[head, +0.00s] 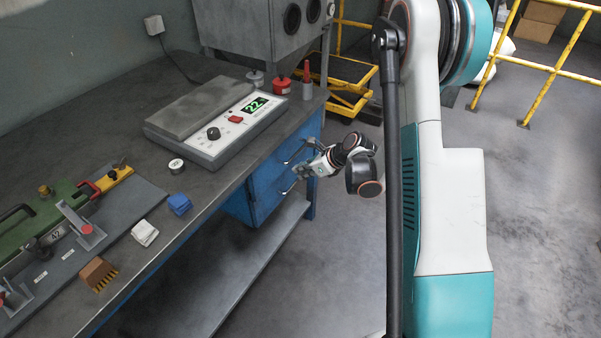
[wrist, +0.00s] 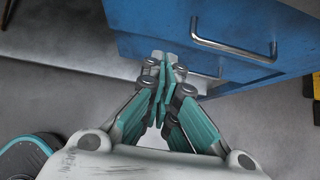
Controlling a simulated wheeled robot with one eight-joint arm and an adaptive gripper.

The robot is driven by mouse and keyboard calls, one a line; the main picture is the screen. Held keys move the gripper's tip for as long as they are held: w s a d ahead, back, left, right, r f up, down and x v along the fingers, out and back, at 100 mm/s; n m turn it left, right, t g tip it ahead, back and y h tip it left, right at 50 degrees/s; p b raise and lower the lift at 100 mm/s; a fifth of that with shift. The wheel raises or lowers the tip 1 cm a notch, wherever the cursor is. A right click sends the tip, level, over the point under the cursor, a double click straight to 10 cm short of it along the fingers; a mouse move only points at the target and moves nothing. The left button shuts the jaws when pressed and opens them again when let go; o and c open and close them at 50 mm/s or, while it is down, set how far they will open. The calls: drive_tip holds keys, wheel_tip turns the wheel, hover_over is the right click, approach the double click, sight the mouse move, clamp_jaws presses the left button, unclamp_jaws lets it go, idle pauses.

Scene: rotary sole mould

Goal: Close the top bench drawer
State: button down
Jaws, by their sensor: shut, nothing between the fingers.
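The bench's blue drawer unit (head: 262,178) is under the right end of the workbench. Its drawer fronts face my arm, and a metal bar handle shows near the top (head: 294,152). In the wrist view a blue drawer front (wrist: 270,20) with a bar handle (wrist: 235,46) fills the upper right. I cannot tell how far the top drawer stands out. My gripper (head: 300,172) is in front of the drawer unit. In the wrist view my gripper (wrist: 165,62) is shut and empty, with its fingertips left of and below the handle. I cannot tell whether they touch the blue surface.
The workbench top (head: 150,180) holds a grey instrument with a lit display (head: 255,105), a green fixture (head: 45,225) and small blocks. A grey lower shelf (head: 235,280) runs under the bench. Yellow rails (head: 560,70) stand behind; the floor at right is clear.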

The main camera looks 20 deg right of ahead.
sight(272, 170)
drive_tip(key=shift+w+a+f+b, duration=0.6)
drive_tip(key=shift+w+a+f, duration=0.25)
drive_tip(key=shift+w, duration=0.35)
drive_tip(key=shift+w+a+f+b, duration=0.65)
drive_tip(key=shift+w+a, duration=0.25)
drive_tip(key=shift+w, duration=0.3)
drive_tip(key=shift+w+a+f+b, duration=0.5)
drive_tip(key=shift+w+a+f, duration=0.35)
drive_tip(key=shift+w, duration=0.35)
drive_tip(key=shift+w+a, duration=0.65)
drive_tip(key=shift+w, duration=0.25)
